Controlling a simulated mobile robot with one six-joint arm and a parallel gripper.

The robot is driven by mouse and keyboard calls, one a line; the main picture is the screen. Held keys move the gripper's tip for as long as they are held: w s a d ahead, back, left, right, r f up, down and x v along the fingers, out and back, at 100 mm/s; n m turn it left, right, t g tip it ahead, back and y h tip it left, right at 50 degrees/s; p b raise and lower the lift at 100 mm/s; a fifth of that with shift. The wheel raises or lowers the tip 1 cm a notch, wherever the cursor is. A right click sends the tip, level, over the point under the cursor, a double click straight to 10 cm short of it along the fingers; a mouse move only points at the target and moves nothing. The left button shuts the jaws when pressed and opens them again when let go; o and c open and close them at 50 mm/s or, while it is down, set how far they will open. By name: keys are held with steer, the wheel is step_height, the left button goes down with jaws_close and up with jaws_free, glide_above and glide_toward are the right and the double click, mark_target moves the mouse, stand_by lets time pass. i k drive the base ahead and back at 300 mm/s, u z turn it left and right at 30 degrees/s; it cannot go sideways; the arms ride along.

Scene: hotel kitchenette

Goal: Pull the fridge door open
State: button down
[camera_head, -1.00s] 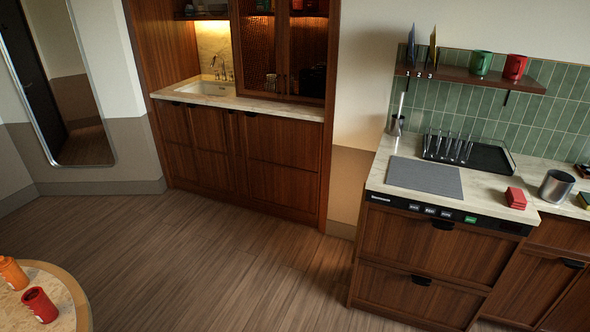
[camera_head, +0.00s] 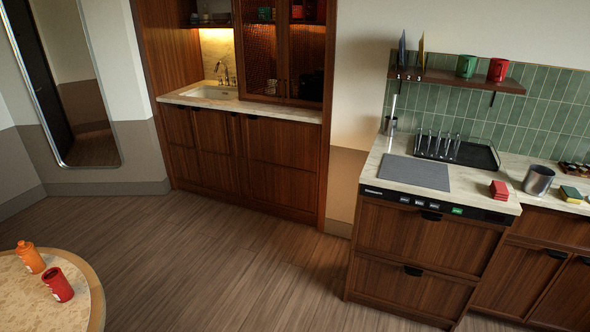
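No door in the camera_head view is clearly a fridge. Wooden fronts with dark handles show under the sink counter (camera_head: 250,158) at the back and under the right-hand counter (camera_head: 425,248). I cannot tell whether a fridge is behind one of them. All these fronts look shut. My gripper and arm are not in view.
A round table (camera_head: 90,290) with an orange bottle (camera_head: 31,257) and a red cup-like item (camera_head: 58,285) stands at the lower left. A mirror (camera_head: 75,90) is on the left wall. The wooden floor (camera_head: 220,265) between table and cabinets is clear.

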mark_target(283, 154)
steer(key=u, duration=0.3)
steer(key=i, duration=1.95)
steer(key=u, duration=1.05)
steer(key=i, duration=1.65)
steer(key=u, duration=0.15)
